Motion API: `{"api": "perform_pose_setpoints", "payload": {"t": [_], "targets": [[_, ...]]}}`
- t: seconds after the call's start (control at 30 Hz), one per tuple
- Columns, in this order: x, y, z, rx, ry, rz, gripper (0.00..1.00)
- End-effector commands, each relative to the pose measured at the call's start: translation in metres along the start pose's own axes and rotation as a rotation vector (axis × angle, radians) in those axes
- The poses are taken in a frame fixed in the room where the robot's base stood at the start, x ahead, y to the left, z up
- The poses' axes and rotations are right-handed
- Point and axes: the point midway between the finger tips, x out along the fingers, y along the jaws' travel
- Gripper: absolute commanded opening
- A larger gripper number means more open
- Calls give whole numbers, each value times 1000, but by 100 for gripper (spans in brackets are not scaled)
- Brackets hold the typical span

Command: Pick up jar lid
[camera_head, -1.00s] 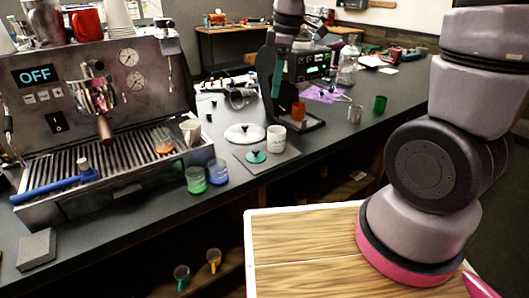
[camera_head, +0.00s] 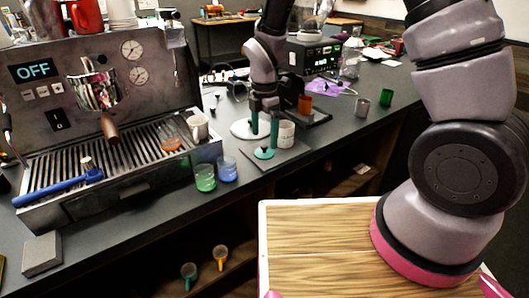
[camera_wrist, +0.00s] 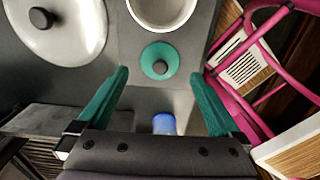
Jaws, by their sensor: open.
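A small round teal lid (camera_head: 264,153) with a dark knob lies flat on the dark counter mat, beside an upright white jar (camera_head: 286,134). In the wrist view the lid (camera_wrist: 160,61) shows between and just beyond my fingertips, with the open-topped jar (camera_wrist: 161,8) above it. A larger white lid (camera_head: 241,129) with a dark knob lies to the left, partly hidden by my finger in the head view; it also shows in the wrist view (camera_wrist: 60,38). My gripper (camera_head: 265,134) is open and empty, its teal fingers pointing down above the teal lid.
A green cup (camera_head: 205,178) and a blue cup (camera_head: 227,169) stand left of the mat. The espresso machine (camera_head: 130,182) is further left. An orange cup (camera_head: 305,104) stands behind the jar.

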Motion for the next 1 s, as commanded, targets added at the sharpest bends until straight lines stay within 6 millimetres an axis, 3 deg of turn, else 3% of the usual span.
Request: {"api": "perform_pose_setpoints", "payload": {"t": [0.23, 0.53, 0.57, 0.7, 0.77, 1.0], "targets": [[37, -1, 0, 0, 0, -3, 100], [43, 0, 0, 0, 0, 0, 100], [43, 0, 0, 0, 0, 0, 96], [43, 0, 0, 0, 0, 0, 43], [43, 0, 0, 0, 0, 0, 25], [42, 0, 0, 0, 0, 0, 25]]}}
